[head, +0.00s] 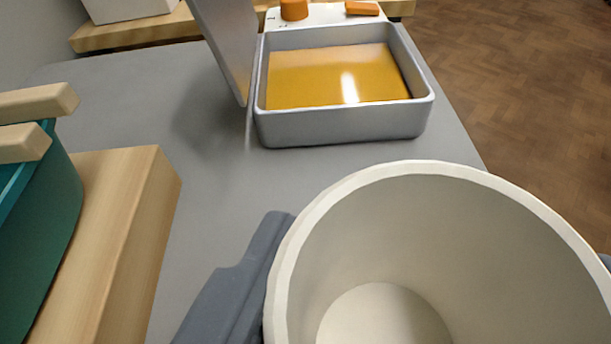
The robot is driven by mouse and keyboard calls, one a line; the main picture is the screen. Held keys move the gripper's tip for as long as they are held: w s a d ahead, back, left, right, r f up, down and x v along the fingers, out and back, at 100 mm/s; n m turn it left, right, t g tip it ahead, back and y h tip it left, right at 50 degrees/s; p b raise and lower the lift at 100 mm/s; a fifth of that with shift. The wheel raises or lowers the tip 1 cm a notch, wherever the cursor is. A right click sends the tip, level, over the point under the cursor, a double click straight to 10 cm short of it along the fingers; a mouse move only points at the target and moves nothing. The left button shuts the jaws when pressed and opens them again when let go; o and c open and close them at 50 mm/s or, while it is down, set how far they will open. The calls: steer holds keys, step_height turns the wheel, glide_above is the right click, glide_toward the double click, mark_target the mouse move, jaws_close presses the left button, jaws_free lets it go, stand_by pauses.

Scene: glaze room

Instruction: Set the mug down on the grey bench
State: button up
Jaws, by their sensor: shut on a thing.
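A large white mug (400,230) fills the lower right of the head view, its open mouth facing me and its inside empty. My gripper (430,290) is shut on the mug. One dark grey finger shows along the mug's left side, and only a sliver of the other shows at the right edge. The grey bench (210,170) lies beyond and to the left of the mug. The mug's underside is hidden, so I cannot tell whether it touches the bench.
A grey tray (345,128) of amber liquid stands on the bench, with a grey panel (225,40) upright at its left. A wooden block (120,210) and a teal bin (45,240) with wooden handles are at left. Bare bench lies between. Wooden floor (530,90) shows at right.

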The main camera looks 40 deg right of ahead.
mark_target(369, 259)
steer(key=shift+w+d+f, duration=0.1)
steer(key=shift+w+d, duration=0.1)
steer(key=shift+w, duration=0.4)
steer(key=shift+w+d+f, duration=0.1)
steer(key=shift+w+d, duration=0.05)
steer(key=shift+w, duration=0.45)
steer(key=shift+f, duration=1.65)
steer(key=o, duration=1.2)
steer(key=shift+f, duration=0.1)
steer(key=shift+c, duration=0.2)
steer(key=v, duration=1.2)
steer(key=shift+s+a, duration=0.1)
steer(key=shift+s, duration=0.05)
